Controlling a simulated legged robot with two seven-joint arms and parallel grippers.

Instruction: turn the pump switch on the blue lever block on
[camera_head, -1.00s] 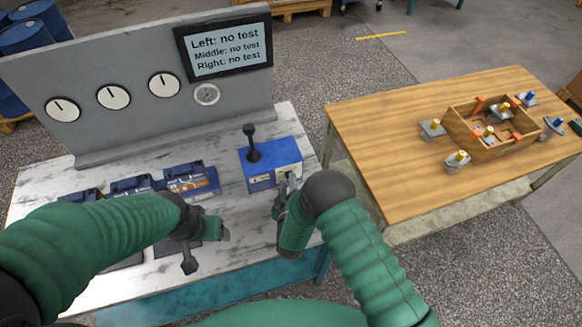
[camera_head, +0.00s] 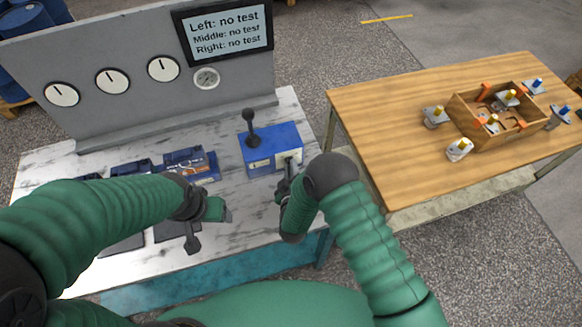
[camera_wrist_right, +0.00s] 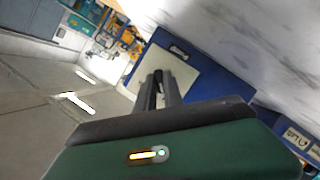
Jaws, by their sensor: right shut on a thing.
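The blue lever block (camera_head: 285,138) sits on the marble-topped bench, with a black lever (camera_head: 251,128) upright on its top. Its front face has pale panels. My right gripper (camera_head: 289,168) is at the right part of that face, shut on the small pump switch. In the right wrist view the dark pump switch (camera_wrist_right: 158,76) is between the fingertips of my right gripper (camera_wrist_right: 160,88), against a pale panel. The fingers partly hide it, so its on or off position is unclear. My left gripper (camera_head: 218,210) is over the bench front, away from the block; its fingers are not clear.
Blue-and-dark trays (camera_head: 190,163) lie left of the block, partly behind my left arm. A grey panel (camera_head: 130,55) with dials and a screen (camera_head: 228,32) reading "no test" stands behind. A wooden table (camera_head: 390,130) with a parts box (camera_head: 480,135) stands right.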

